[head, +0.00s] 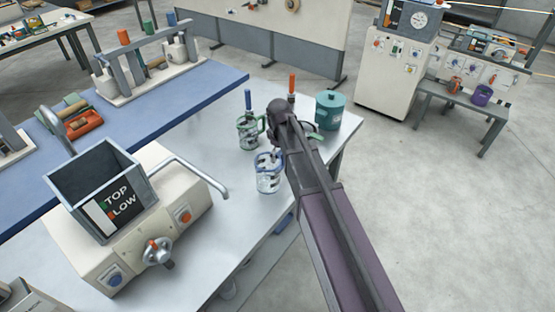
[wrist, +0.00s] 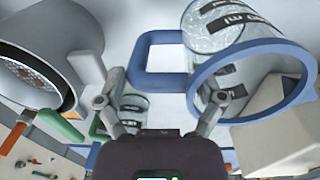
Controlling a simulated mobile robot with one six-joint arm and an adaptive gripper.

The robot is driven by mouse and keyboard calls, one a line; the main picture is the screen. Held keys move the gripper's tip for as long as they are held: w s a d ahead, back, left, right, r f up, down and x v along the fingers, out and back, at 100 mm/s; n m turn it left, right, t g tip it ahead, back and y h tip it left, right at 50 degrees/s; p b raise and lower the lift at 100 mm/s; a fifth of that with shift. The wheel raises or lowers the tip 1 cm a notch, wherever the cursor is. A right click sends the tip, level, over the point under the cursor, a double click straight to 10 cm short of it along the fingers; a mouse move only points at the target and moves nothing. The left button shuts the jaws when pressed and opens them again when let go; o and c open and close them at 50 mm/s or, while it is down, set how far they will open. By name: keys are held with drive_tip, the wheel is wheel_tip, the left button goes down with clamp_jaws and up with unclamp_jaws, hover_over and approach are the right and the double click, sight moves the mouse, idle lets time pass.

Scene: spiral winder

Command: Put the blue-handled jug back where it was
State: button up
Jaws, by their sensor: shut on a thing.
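The blue-handled jug (head: 268,172) is clear with dark markings and a blue rim, and appears upright over the pale tabletop, left of my arm. I cannot tell whether its base touches the table. In the wrist view its blue handle (wrist: 163,38) and rim fill the upper right. My gripper (wrist: 168,92) is shut on the jug, with its fingers at the handle side. In the head view my arm hides most of the fingers and the handle.
A green-handled jug (head: 249,133) stands just behind the blue one. A teal lidded pot (head: 330,110) stands at the table's back right corner. A cream machine with a dark hopper (head: 100,187) and a grey bar fills the left. Bare tabletop (head: 222,240) lies in front.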

drive_tip(key=shift+w, duration=0.1)
drive_tip(key=shift+w+a, duration=0.15)
drive_tip(key=shift+w, duration=0.05)
drive_tip(key=shift+w+a+f+b, duration=0.15)
drive_tip(key=shift+w+f+b, duration=0.15)
drive_tip(key=shift+f+b, duration=1.55)
drive_tip(key=shift+f, duration=0.15)
drive_tip(key=o, duration=1)
drive_tip(key=shift+o, duration=0.2)
wheel_tip(320, 180, up, 12)
drive_tip(key=p, duration=1.2)
drive_tip(key=shift+s+r, duration=0.15)
drive_tip(key=shift+r, duration=0.05)
